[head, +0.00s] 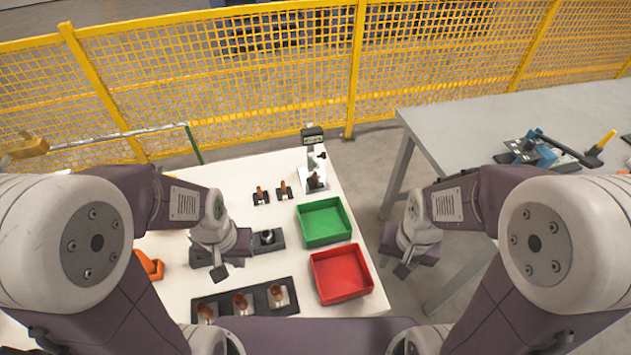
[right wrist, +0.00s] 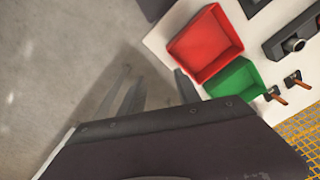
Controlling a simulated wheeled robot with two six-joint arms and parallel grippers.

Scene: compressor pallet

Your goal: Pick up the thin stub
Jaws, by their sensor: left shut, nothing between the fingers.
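Several copper-brown stubs are in the head view. Two stand upright on small black bases, a left one (head: 260,192) and a right one (head: 283,187). Others sit in the black three-place tray (head: 225,300) at the front. I cannot tell which stub is the thin one. My left gripper (head: 220,272) is shut and empty over the white table, behind the tray.
A green bin (head: 324,222) and a red bin (head: 341,274) stand on the table's right side. A black fixture with a round socket (head: 268,238) is just right of my left gripper. An orange object (head: 150,266) lies left. A grey table (head: 480,120) stands at right, yellow fencing (head: 290,80) behind.

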